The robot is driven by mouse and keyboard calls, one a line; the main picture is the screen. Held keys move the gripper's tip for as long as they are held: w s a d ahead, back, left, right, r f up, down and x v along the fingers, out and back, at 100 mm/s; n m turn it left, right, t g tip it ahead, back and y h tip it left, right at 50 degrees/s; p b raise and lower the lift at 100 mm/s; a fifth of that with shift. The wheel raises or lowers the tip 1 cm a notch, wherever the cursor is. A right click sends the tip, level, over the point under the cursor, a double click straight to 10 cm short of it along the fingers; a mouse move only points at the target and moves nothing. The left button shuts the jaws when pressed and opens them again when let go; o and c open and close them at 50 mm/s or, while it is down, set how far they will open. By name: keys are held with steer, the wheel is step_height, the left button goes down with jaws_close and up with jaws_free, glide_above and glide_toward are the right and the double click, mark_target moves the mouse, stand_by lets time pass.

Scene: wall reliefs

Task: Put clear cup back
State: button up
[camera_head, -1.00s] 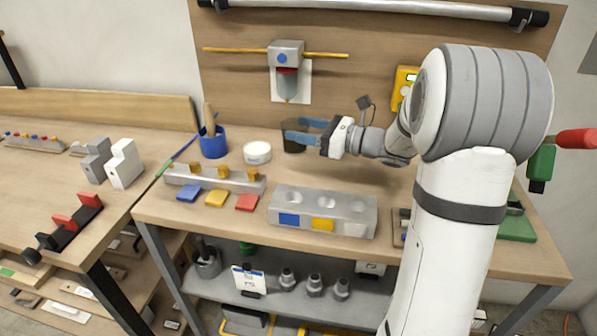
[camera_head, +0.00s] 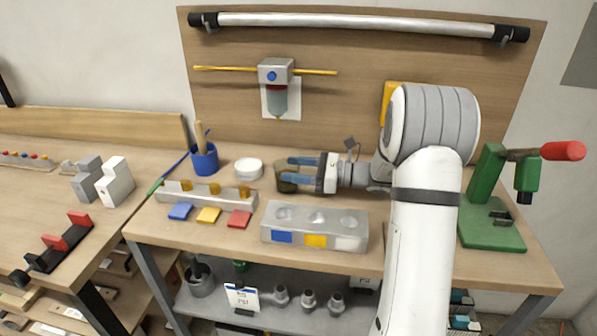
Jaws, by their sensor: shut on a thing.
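My gripper (camera_head: 284,170) has blue fingers pointing left, closed around a dark, see-through cup (camera_head: 287,188). The cup is upright at the back of the workbench, partly hidden by the fingers. I cannot tell whether its base touches the bench. Above it on the wall board, a grey block unit (camera_head: 276,71) with a blue button has a yellow pipe through it. A red ring and a grey tapered part (camera_head: 279,102) hang below the block, in front of a white card.
A white round tub (camera_head: 248,169) and a blue pot (camera_head: 204,160) stand left of the cup. A grey block with round hollows (camera_head: 315,243) lies in front, beside a grey rail (camera_head: 205,198). A green press (camera_head: 492,222) stands at the right.

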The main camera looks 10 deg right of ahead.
steer(key=shift+f, duration=0.3)
steer(key=o, duration=1.1)
steer(key=shift+c, duration=0.2)
steer(key=shift+s+d+r, duration=0.1)
steer(key=shift+s+d, duration=0.05)
steer(key=shift+d, duration=0.05)
steer(key=v, duration=1.1)
steer(key=shift+s+d, duration=0.1)
steer(key=shift+d, duration=0.15)
